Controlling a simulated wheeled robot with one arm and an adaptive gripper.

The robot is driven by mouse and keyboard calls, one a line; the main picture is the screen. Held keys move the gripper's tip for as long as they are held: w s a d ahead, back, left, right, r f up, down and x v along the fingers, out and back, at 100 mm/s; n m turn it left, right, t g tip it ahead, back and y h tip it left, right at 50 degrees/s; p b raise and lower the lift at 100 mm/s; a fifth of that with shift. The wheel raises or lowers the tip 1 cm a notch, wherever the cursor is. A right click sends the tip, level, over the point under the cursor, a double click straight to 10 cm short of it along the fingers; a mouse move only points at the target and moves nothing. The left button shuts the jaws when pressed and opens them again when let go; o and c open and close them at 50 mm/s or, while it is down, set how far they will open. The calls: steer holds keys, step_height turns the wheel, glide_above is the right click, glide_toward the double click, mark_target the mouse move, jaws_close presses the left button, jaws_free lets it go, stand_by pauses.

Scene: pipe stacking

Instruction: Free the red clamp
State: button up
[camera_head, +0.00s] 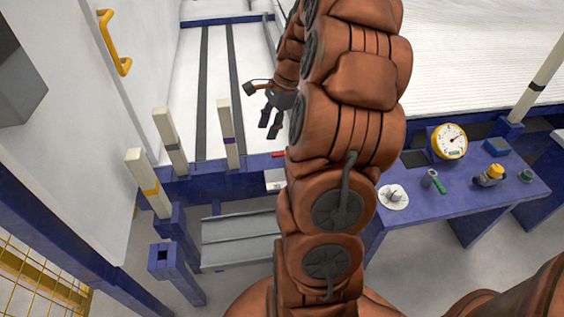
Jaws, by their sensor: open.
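A small red piece (278,154), which looks like the red clamp, shows at the blue frame's front beam, just left of my arm. A pale block (274,178) sits under it. My arm hides what lies to its right, so I cannot tell how the clamp is fixed. My gripper (269,127) is open, its dark fingers apart and nothing seen between them. In the picture it hangs above and slightly left of the red piece, apart from it.
Cream posts (227,134) with coloured bands stand along the blue frame (205,184), left of the gripper. A grey step (240,240) lies below. A blue table (460,198) at right carries a yellow gauge (449,141), a white disc (392,196) and small parts.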

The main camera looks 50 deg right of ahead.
mark_target(280, 153)
steer(key=d+f+m+b, duration=0.1)
steer(key=d+f, duration=0.1)
steer(key=d+f+m, duration=0.1)
steer(key=d+f, duration=0.1)
steer(key=d, duration=0.1)
steer(key=s+d+f+m+t+b, duration=0.1)
steer(key=d+f, duration=0.1)
steer(key=d, duration=0.1)
steer(key=shift+d+f+m+b, duration=0.15)
steer(key=shift+f+m+b, duration=0.15)
steer(key=shift+f+m, duration=0.1)
steer(key=b+x, duration=0.1)
steer(key=x, duration=0.6)
steer(key=shift+f, duration=0.25)
jaws_close()
